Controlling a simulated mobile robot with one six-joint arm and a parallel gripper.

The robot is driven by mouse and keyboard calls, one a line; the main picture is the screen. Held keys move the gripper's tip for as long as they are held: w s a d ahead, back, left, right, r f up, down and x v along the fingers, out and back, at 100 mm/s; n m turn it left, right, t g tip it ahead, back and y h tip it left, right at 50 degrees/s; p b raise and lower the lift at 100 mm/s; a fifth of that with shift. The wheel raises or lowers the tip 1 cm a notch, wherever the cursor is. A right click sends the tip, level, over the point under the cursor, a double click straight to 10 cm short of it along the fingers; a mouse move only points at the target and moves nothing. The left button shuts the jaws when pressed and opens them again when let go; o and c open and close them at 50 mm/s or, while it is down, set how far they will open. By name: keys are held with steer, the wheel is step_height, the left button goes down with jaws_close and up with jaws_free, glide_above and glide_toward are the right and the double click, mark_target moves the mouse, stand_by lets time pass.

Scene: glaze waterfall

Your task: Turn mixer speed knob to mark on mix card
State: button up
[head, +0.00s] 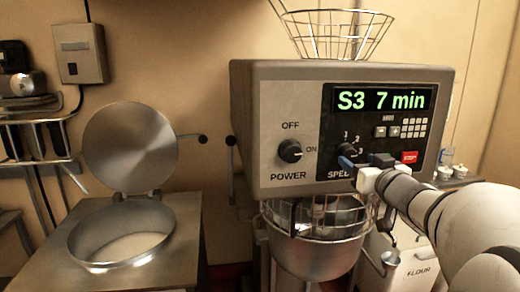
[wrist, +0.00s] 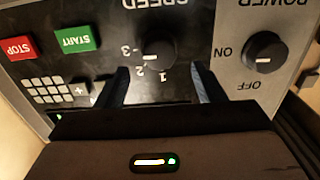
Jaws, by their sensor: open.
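The black speed knob (wrist: 155,50) shows upside down in the wrist view, with marks 1, 2 and 3 around it. Its short white line lies on the side of marks 2 and 3; I cannot tell exactly which it meets. In the head view my gripper (head: 362,161) partly hides this knob (head: 346,150). My gripper (wrist: 158,67) is open, its two fingertips on either side of the knob; contact is not clear. The mixer display (head: 381,100) reads "S3 7 min". I cannot make out a separate mix card.
The power knob (head: 290,150) sits left of the speed knob, its white mark towards ON. A red stop button (head: 410,157) is to the right. A wire guard and bowl (head: 315,252) are below. A round-lidded vessel (head: 127,147) stands at left.

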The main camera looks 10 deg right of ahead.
mark_target(350, 155)
steer(key=shift+w+a, duration=0.1)
steer(key=shift+w, duration=2.2)
steer(key=shift+c, duration=0.2)
